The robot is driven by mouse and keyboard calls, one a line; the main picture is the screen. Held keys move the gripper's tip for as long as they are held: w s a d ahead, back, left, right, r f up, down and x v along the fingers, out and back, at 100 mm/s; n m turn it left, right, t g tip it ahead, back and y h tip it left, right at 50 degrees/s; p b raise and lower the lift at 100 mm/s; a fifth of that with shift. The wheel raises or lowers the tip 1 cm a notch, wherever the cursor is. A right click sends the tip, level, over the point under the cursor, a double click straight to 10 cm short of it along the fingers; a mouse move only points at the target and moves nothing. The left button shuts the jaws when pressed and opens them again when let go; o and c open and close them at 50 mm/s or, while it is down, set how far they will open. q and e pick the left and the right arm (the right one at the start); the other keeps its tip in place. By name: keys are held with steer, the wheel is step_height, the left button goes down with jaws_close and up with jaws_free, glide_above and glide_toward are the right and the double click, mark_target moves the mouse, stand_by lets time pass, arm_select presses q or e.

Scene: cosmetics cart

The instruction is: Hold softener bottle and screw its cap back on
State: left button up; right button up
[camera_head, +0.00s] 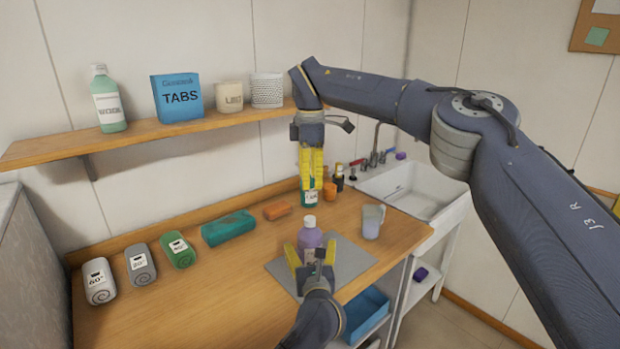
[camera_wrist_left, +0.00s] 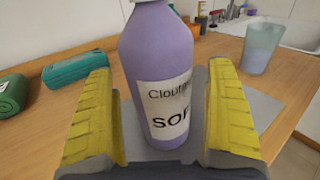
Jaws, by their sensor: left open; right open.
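The purple softener bottle (camera_head: 311,239) stands upright on the grey mat (camera_head: 350,262); its label shows in the left wrist view (camera_wrist_left: 165,110). A pale cap-like piece (camera_head: 310,222) sits on its top; I cannot tell whether it is screwed down. The left wrist view cuts off most of the top. My left gripper (camera_head: 310,256) is open, its yellow fingers on either side of the bottle (camera_wrist_left: 160,115), with small gaps. My right gripper (camera_head: 312,184) points down, open and empty, higher in the picture than the bottle, in front of a green labelled container (camera_head: 310,198).
An orange jar (camera_head: 330,192) and small dark bottles stand near the sink (camera_head: 412,190). A clear cup (camera_head: 373,221) stands right of the bottle. A teal pack (camera_head: 228,228), an orange bar (camera_head: 277,211) and rolled towels (camera_head: 140,264) lie left. A shelf (camera_head: 160,134) hangs above.

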arm_select(q)
steer(key=s+d, duration=0.1)
steer(key=s, duration=0.9)
steer(key=shift+s, duration=0.35)
